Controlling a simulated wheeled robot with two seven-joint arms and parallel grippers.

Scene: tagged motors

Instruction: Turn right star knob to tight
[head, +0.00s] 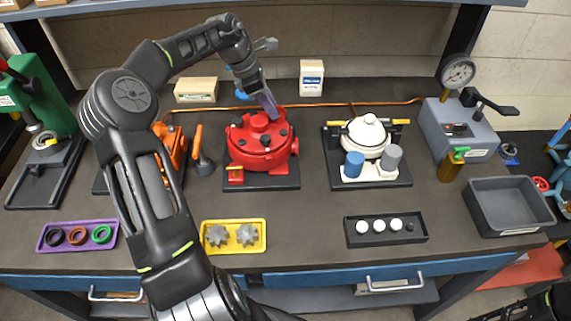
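A round red motor (259,152) sits on a black base plate left of the middle of the bench. Small dark knobs show on its top, one at the right (283,132) and one nearer the front (265,141); their star shape is too small to make out. My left gripper (270,110) reaches down from above, its fingers right over the raised middle of the red motor. I cannot tell whether they touch it or how far apart they are. Two grey star-shaped pieces (217,236) (247,234) lie in a yellow tray (233,250). My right gripper is out of view.
A white motor (369,137) with blue and grey cylinders stands to the right. An orange machine (171,150) is at the left, partly behind my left arm. A black tray (386,240) holds white discs. A grey bin (508,214) stands far right. Bench between trays is clear.

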